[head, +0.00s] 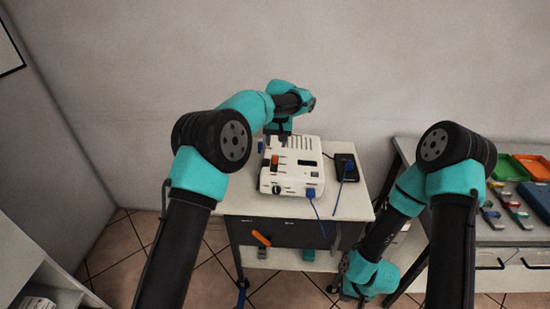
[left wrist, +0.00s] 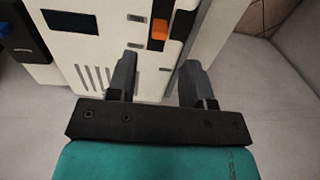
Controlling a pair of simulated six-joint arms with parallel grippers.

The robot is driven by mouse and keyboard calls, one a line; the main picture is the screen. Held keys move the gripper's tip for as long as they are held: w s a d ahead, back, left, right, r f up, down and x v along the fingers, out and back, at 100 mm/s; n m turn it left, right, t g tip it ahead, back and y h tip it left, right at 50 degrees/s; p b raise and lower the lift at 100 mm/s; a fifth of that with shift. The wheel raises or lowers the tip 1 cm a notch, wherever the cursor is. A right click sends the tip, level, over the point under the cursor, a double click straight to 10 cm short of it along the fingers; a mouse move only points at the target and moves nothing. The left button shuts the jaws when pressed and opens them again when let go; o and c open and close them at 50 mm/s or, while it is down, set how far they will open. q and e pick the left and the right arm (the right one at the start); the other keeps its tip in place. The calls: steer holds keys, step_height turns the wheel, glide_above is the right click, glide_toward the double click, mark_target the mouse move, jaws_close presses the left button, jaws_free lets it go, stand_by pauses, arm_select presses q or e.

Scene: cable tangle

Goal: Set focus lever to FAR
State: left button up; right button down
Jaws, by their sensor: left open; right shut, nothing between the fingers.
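A white device (head: 297,178) stands on a small table. An orange lever (head: 275,160) sits in a dark slot on its top, toward the left side; it also shows in the left wrist view (left wrist: 160,30). My left gripper (head: 278,139) is over the device's back left part, beyond the lever. In the left wrist view its two fingers (left wrist: 157,83) are apart with nothing between them, and the lever lies ahead of them, not touching. The lever's labels are too small to read. My right arm hangs down at the right of the table; its fingers do not show.
A blue plug (head: 311,193) with a cable is at the device's front. A dark phone-like box (head: 346,167) with a blue cable lies to its right. A bench (head: 485,237) with trays and tools stands at the right. The table's front strip is clear.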

mark_target(275, 157)
arm_select(q)
steer(key=f, duration=0.7)
steer(key=shift+a+f, duration=0.25)
steer(key=shift+f, duration=0.1)
jaws_close()
